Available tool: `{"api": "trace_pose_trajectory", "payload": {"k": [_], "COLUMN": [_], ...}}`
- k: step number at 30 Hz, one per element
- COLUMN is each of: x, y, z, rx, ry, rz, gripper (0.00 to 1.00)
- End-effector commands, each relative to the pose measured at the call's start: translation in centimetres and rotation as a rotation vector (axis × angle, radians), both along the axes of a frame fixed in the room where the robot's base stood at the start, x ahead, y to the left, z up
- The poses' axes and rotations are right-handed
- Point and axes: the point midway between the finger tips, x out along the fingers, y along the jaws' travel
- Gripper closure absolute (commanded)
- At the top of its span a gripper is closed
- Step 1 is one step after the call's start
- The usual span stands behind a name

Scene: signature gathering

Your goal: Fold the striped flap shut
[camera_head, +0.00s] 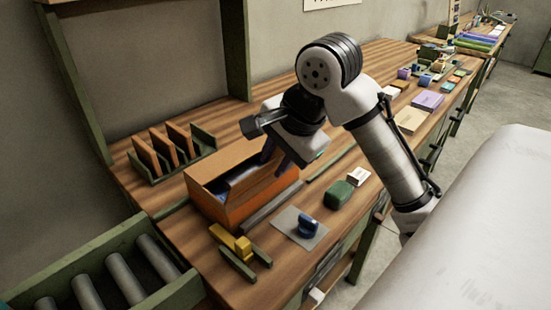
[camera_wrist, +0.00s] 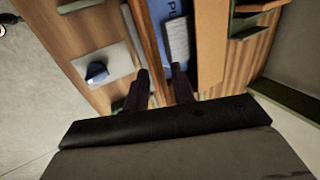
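An orange-brown box (camera_head: 258,202) stands open on the wooden bench. A lighter tan panel (camera_head: 232,163) stands raised along its far side and also shows in the wrist view (camera_wrist: 211,42). It looks like the flap, but I cannot make out stripes on it. Inside the box lie a blue lettered item (camera_wrist: 174,30) and a grey block (camera_wrist: 177,42). My gripper (camera_head: 277,158) is over the box's right end, pointing down. In the wrist view its two dark fingers (camera_wrist: 159,72) are apart, on either side of the box's brown near wall (camera_wrist: 147,35), with nothing visibly clamped.
A blue-handled stamp (camera_head: 308,228) on a grey pad and a dark green block (camera_head: 339,195) are in front of the box. A yellow piece (camera_head: 243,247) sits in a green holder. A rack (camera_head: 202,141) with brown dividers stands behind left. A green roller tray (camera_head: 185,287) is at lower left.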

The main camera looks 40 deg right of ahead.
Motion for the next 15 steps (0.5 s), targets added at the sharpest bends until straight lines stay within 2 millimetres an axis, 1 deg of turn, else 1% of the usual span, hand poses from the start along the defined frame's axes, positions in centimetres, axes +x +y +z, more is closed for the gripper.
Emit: {"api": "trace_pose_trajectory", "payload": {"k": [3, 10, 15], "x": [0.13, 0.15, 0.16], "y": [-0.01, -0.01, -0.01], "z": [-0.38, -0.39, -0.38], "rx": [0.0, -0.001, 0.0], "ry": [0.0, 0.0, 0.0], "rz": [-0.001, 0.0, 0.0], "gripper": [0.75, 0.75, 0.97]}}
